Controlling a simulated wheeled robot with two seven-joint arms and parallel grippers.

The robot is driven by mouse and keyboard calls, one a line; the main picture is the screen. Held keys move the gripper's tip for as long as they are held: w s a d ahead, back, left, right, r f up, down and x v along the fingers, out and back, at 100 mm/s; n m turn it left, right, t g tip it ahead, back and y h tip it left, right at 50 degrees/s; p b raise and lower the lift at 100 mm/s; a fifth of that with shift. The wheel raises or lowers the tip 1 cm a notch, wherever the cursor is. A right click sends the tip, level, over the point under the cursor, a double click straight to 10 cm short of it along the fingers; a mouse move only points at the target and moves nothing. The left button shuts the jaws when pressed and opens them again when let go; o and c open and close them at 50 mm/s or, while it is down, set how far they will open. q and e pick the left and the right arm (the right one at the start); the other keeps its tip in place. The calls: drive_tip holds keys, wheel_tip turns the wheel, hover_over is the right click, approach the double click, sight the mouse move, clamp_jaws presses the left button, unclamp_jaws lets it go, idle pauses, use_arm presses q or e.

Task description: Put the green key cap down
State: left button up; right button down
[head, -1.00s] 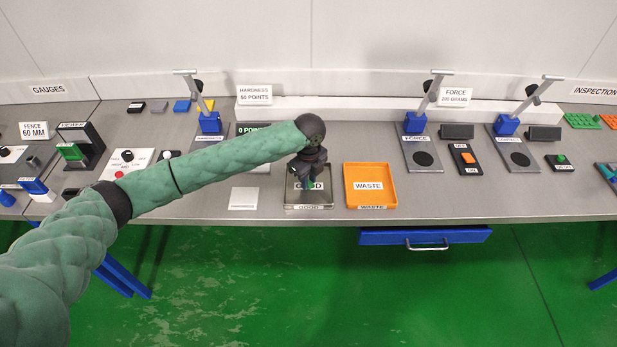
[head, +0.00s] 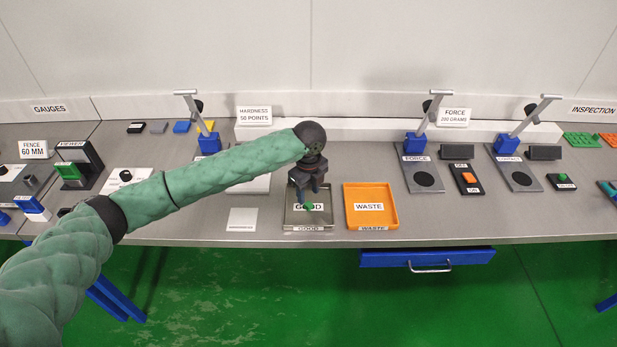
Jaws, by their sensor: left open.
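The green key cap (head: 308,206) is a small green piece on the floor of the grey metal tray marked GOOD (head: 291,219), near the tray's middle. My left gripper (head: 308,192) is above the tray, pointing down, with its fingers open. The cap shows just below the fingertips; it seems to lie in the tray, free of the fingers. Part of the tray's back is hidden behind the gripper. My right gripper is not in the head view.
An orange tray marked WASTE (head: 387,216) stands just right of the GOOD tray. A white square plate (head: 242,219) lies to its left. The bench's front edge is close.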

sight(308, 203)
use_arm(q)
wheel_tip(308, 203, up, 8)
drive_tip(key=b, duration=0.2)
drive_tip(key=shift+b, duration=0.4)
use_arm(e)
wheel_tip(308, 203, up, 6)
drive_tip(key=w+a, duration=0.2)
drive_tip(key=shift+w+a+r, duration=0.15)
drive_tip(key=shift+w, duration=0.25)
use_arm(q)
drive_tip(key=shift+r, duration=0.1)
